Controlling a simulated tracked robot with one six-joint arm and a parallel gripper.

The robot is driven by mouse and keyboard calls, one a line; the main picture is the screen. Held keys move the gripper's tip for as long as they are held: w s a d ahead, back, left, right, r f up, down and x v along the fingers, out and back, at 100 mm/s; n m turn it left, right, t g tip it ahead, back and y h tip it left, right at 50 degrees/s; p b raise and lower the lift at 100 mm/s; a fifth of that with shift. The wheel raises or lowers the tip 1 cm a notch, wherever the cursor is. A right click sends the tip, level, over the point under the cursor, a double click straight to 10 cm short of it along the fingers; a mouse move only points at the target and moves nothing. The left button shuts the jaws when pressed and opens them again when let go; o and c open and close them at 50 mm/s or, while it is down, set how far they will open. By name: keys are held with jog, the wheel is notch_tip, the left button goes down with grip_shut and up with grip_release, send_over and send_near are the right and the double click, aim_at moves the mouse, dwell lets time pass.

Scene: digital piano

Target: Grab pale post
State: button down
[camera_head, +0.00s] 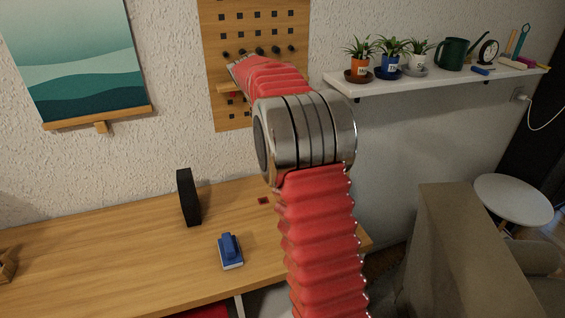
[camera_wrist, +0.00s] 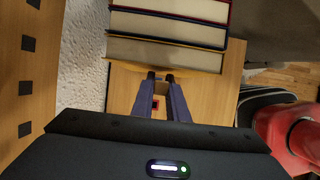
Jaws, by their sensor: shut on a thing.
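My gripper (camera_wrist: 160,78) has its two purple fingers close together at their dark tips in the wrist view. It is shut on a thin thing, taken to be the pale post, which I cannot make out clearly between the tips. My arm hides most of the gripper there.
The pegboard (camera_head: 220,115) with dark pegs hangs on the wall. Stacked books (camera_wrist: 165,50) lie beyond my fingertips. A black upright box (camera_head: 188,197) and a blue object (camera_head: 230,250) stand on the desk (camera_head: 130,260). A shelf (camera_head: 420,80) holds plants.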

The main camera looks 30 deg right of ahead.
notch_tip(320, 180, up, 16)
jog(key=shift+f, duration=0.15)
